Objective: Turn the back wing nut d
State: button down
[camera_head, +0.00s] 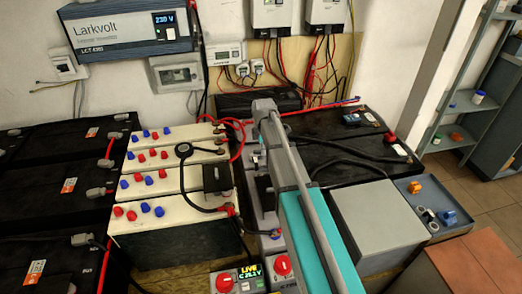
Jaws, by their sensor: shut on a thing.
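My arm reaches in from the lower right, across the middle of the bench. A dark part beside it, which looks like my gripper (264,188), shows just left of the arm, low over a narrow grey unit (254,216). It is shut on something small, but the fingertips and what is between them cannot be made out. I cannot pick out the back wing nut d; the arm covers part of this area. Small blue spots show on the narrow grey unit.
Cream batteries (172,226) with red and blue caps stand left, crossed by a black cable (195,183). Black batteries (35,212) are further left, another (345,135) at right. A grey box (378,215) stands right of the arm.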

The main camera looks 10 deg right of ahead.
jog(key=shift+n, duration=0.5)
jog(key=c, duration=1)
grip_release()
jog(key=shift+o, duration=0.2)
jog(key=shift+r, duration=0.1)
